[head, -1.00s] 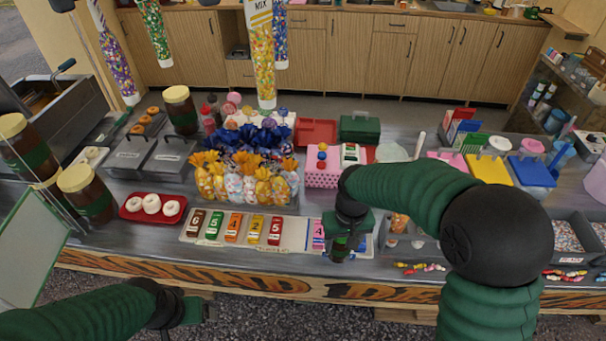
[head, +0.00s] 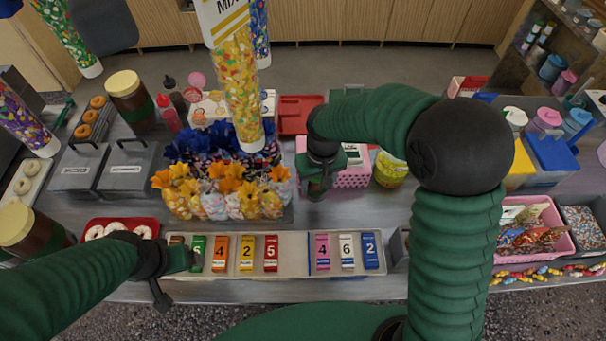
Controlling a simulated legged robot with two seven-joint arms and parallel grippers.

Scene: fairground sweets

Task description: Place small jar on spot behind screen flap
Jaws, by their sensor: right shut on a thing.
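Wrapped sweet bags (head: 215,202) stand left of my right gripper. A hanging sweet tube (head: 238,85) comes down behind them. The pink dotted box (head: 352,178) and a yellow tub (head: 390,170) are to the right. The number-tile tray (head: 295,262) lies in front. A red tray (head: 293,115) is behind.

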